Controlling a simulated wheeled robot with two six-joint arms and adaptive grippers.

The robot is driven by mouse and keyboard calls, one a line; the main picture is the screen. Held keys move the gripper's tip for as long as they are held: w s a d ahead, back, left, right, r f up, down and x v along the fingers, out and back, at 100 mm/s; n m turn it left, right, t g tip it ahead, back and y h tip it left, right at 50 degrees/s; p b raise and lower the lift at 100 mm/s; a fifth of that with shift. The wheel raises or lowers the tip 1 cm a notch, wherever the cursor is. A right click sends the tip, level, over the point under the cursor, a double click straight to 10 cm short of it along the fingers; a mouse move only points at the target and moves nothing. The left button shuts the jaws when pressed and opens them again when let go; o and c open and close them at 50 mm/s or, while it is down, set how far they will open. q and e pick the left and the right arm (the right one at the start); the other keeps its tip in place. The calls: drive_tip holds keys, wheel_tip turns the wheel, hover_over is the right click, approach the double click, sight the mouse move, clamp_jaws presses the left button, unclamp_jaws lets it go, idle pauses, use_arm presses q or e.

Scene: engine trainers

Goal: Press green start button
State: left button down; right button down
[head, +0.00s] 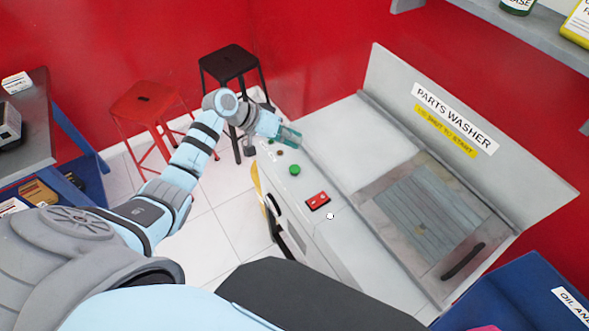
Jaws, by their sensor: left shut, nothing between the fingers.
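The green start button (294,170) is a small round button on the light grey front ledge of the parts washer (335,135). A red rocker switch (318,202) sits on the same ledge, closer to me. My left gripper (294,138) is shut and empty, past the far side of the green button, near the ledge's far end. It looks apart from the button; its height above the ledge is hard to tell. A smaller green spot shows beside the gripper. My right gripper is not in view.
The washer has a raised back panel with a label (455,115) and a metal lid with a dark handle (463,262). Red (148,110) and black (228,65) stools stand behind my left arm. A blue bin (520,295) is at lower right.

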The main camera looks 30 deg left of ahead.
use_arm(q)
drive_tip(key=b, duration=0.6)
hover_over(293, 166)
wheel_tip(293, 166, down, 7)
drive_tip(key=shift+r, duration=0.2)
drive_tip(key=shift+f, duration=0.55)
drive_tip(key=shift+f, duration=0.4)
drive_tip(key=shift+f+b, duration=0.45)
idle(0.7)
idle(0.4)
drive_tip(key=shift+r+p, duration=0.9)
drive_tip(key=shift+p, duration=0.1)
drive_tip(key=shift+r, duration=0.1)
